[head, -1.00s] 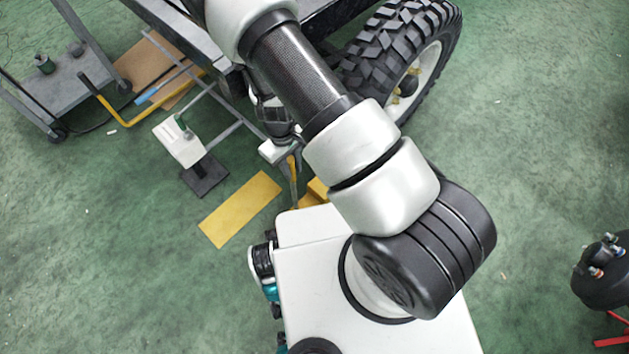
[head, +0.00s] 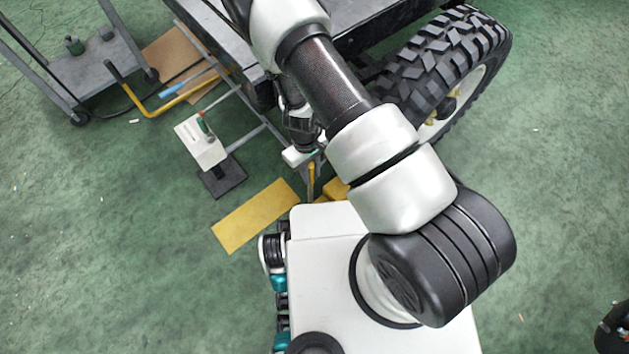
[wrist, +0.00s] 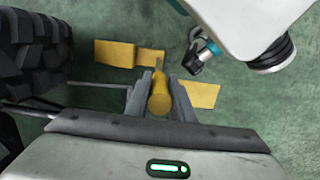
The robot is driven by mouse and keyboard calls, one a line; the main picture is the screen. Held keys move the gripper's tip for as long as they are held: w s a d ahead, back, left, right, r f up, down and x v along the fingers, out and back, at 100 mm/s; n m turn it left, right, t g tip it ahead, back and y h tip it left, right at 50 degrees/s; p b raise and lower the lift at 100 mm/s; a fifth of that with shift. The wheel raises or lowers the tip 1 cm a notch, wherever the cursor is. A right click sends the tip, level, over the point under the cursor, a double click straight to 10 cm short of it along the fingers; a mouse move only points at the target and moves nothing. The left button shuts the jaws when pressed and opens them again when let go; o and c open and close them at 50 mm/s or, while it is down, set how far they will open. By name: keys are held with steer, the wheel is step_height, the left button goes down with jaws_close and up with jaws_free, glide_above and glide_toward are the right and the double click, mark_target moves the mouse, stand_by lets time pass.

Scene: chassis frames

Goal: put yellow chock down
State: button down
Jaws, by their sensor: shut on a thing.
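My gripper (wrist: 158,82) is shut on a yellow round-ended bar, the handle of the yellow chock (wrist: 159,98), which stands between the two grey fingers. In the head view my gripper (head: 309,165) is low beside the vehicle, and the thin yellow handle (head: 311,182) shows below it. Yellow block parts (wrist: 115,53) lie beyond the fingers in the wrist view. I cannot tell which of them joins the handle, nor whether the held chock touches the floor. In the head view a yellow block (head: 336,190) is mostly hidden by my arm and base.
A big black tyre (head: 440,75) is close to the right of my gripper. A flat yellow floor patch (head: 257,215) lies left. A white box on a stand (head: 201,140) and a grey trolley (head: 85,75) are further left. Green floor (head: 110,270) is free at lower left.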

steer(key=shift+w+f+b, duration=0.1)
steer(key=shift+f+b, duration=0.45)
steer(key=shift+f, duration=1.65)
steer(key=c, duration=1.5)
jaws_free()
steer(key=shift+f, duration=0.15)
steer(key=shift+c, duration=0.2)
